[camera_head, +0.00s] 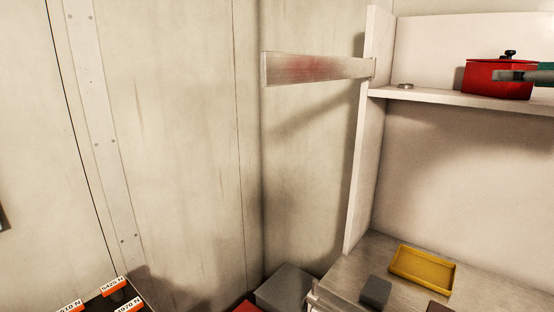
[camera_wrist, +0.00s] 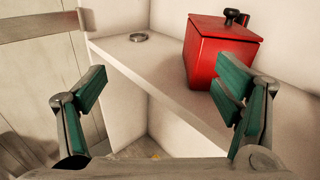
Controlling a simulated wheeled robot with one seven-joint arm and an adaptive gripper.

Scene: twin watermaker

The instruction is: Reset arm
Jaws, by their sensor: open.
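My gripper (camera_wrist: 165,95) is open and empty in the wrist view, its two green-padded fingers wide apart in front of the shelf. In the head view only a part of my gripper (camera_head: 525,75) shows at the right edge, in front of a red box. The red box (camera_wrist: 212,62) with a black knob on its lid stands on the white shelf (camera_wrist: 150,75). In the wrist view the right finger overlaps the box's lower right part; I cannot tell whether they touch. The box also shows in the head view (camera_head: 490,82).
A small metal ring (camera_head: 405,86) lies on the shelf's left end. A metal bar (camera_head: 315,68) sticks out left of the shelf's side panel. Below, a yellow tray (camera_head: 398,270) and a grey block (camera_head: 375,291) rest on the counter. Orange-labelled items (camera_head: 115,286) stand at the lower left.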

